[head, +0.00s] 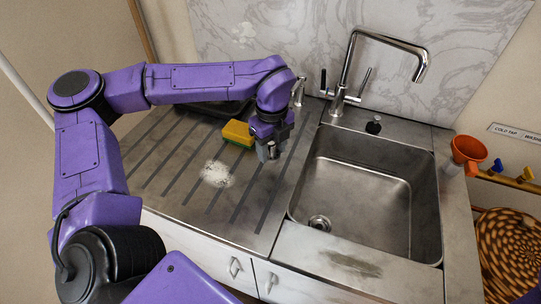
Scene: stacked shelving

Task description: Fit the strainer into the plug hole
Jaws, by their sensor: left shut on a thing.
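My left gripper (268,154) is low over the ribbed drainboard, left of the sink basin. It is shut on a small metal piece (272,149) that looks like the strainer; the fingers and wrist hide much of it. The plug hole (319,223) is a round metal ring in the basin floor, near the front left corner. The held piece is apart from it, up and to the left in the picture, outside the basin. My right gripper is not in view.
A yellow and green sponge (238,133) lies just left of the gripper. White powder (217,174) is on the drainboard. The tall tap (338,104) and a dark knob-like piece (374,125) stand behind the basin (365,190). An orange funnel (468,150) is at the right.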

